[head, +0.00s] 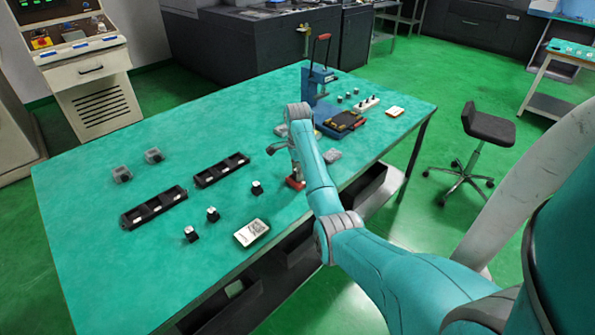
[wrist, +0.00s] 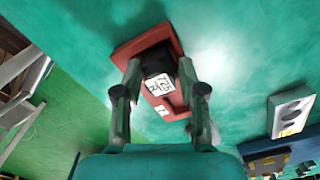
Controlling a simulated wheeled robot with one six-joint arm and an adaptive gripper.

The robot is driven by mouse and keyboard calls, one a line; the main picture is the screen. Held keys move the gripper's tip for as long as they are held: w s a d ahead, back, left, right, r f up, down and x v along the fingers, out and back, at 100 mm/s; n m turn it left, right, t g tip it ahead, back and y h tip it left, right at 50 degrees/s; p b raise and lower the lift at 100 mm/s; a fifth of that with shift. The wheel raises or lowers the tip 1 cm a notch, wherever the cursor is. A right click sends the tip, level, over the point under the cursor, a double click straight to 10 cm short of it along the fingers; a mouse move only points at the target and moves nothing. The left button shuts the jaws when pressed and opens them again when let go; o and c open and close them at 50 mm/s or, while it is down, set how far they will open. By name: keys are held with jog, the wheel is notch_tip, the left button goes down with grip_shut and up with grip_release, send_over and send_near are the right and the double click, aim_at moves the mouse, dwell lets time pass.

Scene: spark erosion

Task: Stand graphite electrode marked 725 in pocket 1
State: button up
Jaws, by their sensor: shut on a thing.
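My gripper (wrist: 158,88) is shut on a black electrode (wrist: 155,63) with a white label that appears to read 725. The electrode sits at or in a red holder (wrist: 128,50), which carries its own small white label. I cannot tell whether the electrode is clear of the holder. In the head view the red holder (head: 295,184) is near the table's front edge, under my gripper (head: 297,174); the electrode is hardly visible there. Two black pocketed racks with white labels, a longer one (head: 153,207) and a shorter one (head: 221,170), lie to the left. Their pocket numbers are unreadable.
Grey blocks (head: 122,174) stand behind the racks. A blue press with a red handle (head: 319,80) stands at the back. The table's left part (head: 80,240) is clear.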

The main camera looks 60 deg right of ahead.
jog(key=shift+f, duration=0.15)
jog(key=o, duration=1.2)
jog(key=shift+o, duration=0.2)
